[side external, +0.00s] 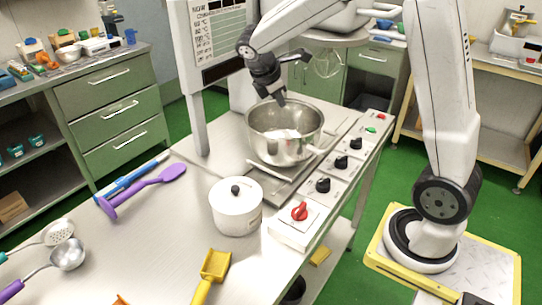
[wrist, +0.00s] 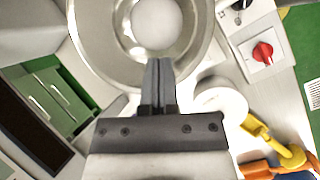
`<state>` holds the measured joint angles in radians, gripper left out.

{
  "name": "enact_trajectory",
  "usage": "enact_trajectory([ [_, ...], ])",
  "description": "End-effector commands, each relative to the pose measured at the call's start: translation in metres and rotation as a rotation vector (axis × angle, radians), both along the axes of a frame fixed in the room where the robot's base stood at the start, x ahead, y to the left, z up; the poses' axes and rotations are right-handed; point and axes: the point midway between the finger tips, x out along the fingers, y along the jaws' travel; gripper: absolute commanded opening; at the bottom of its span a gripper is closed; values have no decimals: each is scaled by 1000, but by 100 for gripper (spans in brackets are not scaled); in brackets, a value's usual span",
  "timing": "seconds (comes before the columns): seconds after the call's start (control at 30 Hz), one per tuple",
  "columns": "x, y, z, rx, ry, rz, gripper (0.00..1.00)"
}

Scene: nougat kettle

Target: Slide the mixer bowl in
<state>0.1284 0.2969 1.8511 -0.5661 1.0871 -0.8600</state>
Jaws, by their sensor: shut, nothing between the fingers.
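The mixer bowl (side external: 284,147) is a shiny steel bowl standing upright on a metal plate or rail (side external: 268,180) on the worktable, with something white inside it. A wire whisk (side external: 327,63) hangs from the mixer head behind it. My gripper (side external: 281,101) points down at the bowl's rim on the far left side. In the wrist view the shut, empty fingers (wrist: 159,64) overlap the bowl's near wall (wrist: 104,62), and the white content (wrist: 157,22) shows beyond them. I cannot tell whether the fingers touch the bowl.
A white lidded pot (side external: 236,208) stands in front of the bowl. A control panel with black knobs and a red knob (side external: 299,211) runs along the right edge. A notice board (side external: 216,38) stands behind left. Purple, blue and yellow utensils lie on the table's left and front.

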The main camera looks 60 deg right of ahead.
Motion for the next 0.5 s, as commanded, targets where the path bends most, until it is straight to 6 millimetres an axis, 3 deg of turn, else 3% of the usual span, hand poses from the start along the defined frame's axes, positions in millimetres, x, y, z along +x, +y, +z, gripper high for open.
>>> enact_trajectory([
  [0.1, 14, -19, -3, -53, 90, 87, 0],
  [0.4, 33, -51, -6, -135, 251, 225, 0],
  [0.5, 32, -49, -27, -132, 254, 226, 0],
])
